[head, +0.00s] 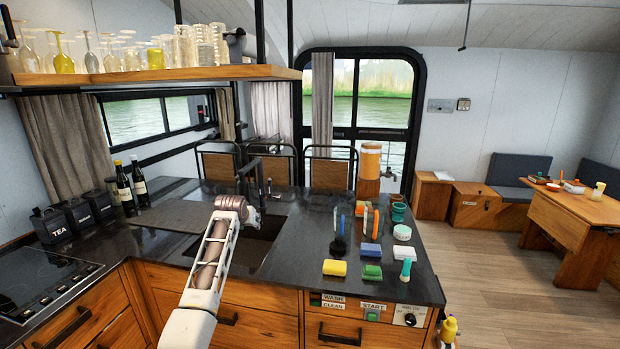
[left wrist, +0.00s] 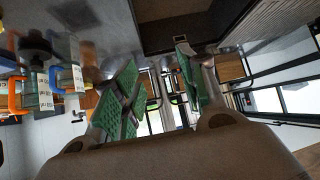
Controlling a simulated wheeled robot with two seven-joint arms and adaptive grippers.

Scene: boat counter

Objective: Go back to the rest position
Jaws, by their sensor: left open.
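My left arm reaches from the lower edge of the head view up to the sink (head: 257,240) in the dark counter. My right gripper is not in either view.
Dark bottles (head: 125,190) stand at left. A glass-laden shelf (head: 160,75) hangs above.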

